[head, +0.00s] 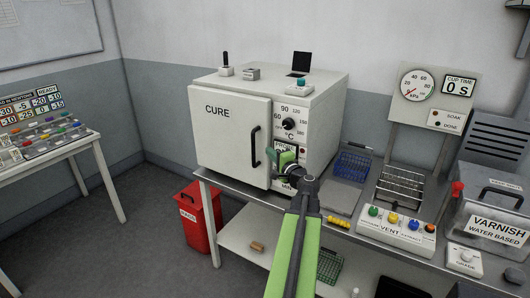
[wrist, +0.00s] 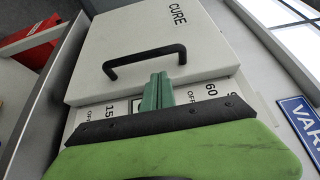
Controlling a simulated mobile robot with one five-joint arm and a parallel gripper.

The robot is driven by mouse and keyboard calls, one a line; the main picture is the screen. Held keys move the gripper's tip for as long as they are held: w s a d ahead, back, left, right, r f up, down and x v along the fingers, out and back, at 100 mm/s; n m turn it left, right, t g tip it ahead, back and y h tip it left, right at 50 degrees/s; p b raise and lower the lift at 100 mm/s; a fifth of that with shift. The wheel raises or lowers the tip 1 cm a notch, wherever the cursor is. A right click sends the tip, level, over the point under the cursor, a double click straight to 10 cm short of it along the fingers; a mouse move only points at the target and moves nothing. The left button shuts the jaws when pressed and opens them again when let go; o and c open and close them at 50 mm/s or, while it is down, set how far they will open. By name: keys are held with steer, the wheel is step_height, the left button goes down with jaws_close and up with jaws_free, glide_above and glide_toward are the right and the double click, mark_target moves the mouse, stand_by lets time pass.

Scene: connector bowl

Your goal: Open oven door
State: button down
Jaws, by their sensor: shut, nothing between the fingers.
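The white oven (head: 318,105) stands on the grey bench, with its door (head: 225,128) marked CURE on the left of its front. The door looks shut, though a small gap would be hard to see. Its black upright bar handle (head: 254,147) is near the door's right edge. In the wrist view the handle (wrist: 145,55) spans the door (wrist: 150,25) just beyond my fingers. My gripper (head: 273,154) is shut and empty, just right of the handle and in front of the oven's control panel. Its green fingers (wrist: 159,85) point towards the handle, apparently not around it.
The control panel holds a black dial (head: 288,124). Small items sit on the oven's top. Right of the oven are a blue basket (head: 352,166), a wire rack (head: 400,185) and a vent control box (head: 395,230). A red bin (head: 190,212) stands below left; floor left of it is free.

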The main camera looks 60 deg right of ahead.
steer(key=x, duration=0.8)
steer(key=shift+w, duration=0.3)
steer(key=shift+d, duration=0.15)
